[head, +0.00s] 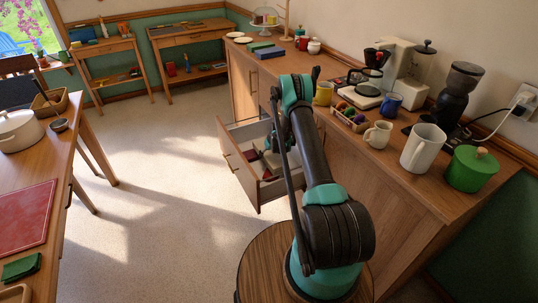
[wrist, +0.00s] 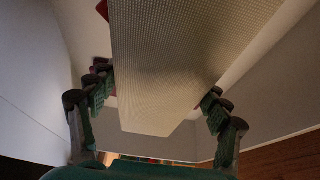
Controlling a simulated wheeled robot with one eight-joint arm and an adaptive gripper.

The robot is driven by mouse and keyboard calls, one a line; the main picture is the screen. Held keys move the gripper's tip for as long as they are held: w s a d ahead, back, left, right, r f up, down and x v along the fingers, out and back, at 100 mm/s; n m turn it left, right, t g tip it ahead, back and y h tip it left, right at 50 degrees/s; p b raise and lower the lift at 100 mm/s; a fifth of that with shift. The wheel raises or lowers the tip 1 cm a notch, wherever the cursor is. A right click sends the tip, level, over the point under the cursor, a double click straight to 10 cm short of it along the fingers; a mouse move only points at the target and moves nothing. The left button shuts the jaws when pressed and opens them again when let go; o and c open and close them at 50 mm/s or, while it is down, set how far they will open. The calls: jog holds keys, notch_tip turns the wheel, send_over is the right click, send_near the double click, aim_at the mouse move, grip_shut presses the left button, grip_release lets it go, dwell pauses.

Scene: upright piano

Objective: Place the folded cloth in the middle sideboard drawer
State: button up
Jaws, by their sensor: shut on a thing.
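My gripper (wrist: 155,95) is shut on the folded cloth (wrist: 160,60), a pale piece with a woven texture that fills the middle of the wrist view between the two fingers. In the head view an open sideboard drawer (head: 238,178) stands out from the sideboard front, and my arm reaches down over it. My arm hides my gripper and part of the drawer there. Pale drawer walls surround the fingers in the wrist view, so the cloth appears to be inside the drawer. Whether it touches the drawer floor I cannot tell.
A red thing (wrist: 102,9) lies inside the drawer beside the cloth. The sideboard top (head: 400,165) carries mugs, a coffee maker (head: 392,75), a grinder (head: 457,95) and a green pot (head: 472,168). A table (head: 75,165) stands at the left; open floor (head: 150,200) lies between.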

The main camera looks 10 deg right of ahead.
jog(key=shift+f, duration=0.4)
jog(key=o, duration=1.7)
jog(key=shift+c, duration=0.2)
jog(key=s+a+f+v, duration=0.1)
jog(key=s+a+v, duration=0.1)
jog(key=v, duration=2.7)
jog(key=s+r+m, duration=0.2)
jog(key=s+r, duration=0.7)
jog(key=s, duration=0.2)
jog(key=s+r+m+h, duration=0.1)
jog(key=s+r, duration=0.1)
jog(key=s, duration=2.7)
jog(key=shift+s+a+r+m, duration=0.15)
jog(key=shift+a+r+m, duration=0.1)
jog(key=shift+a+m, duration=0.05)
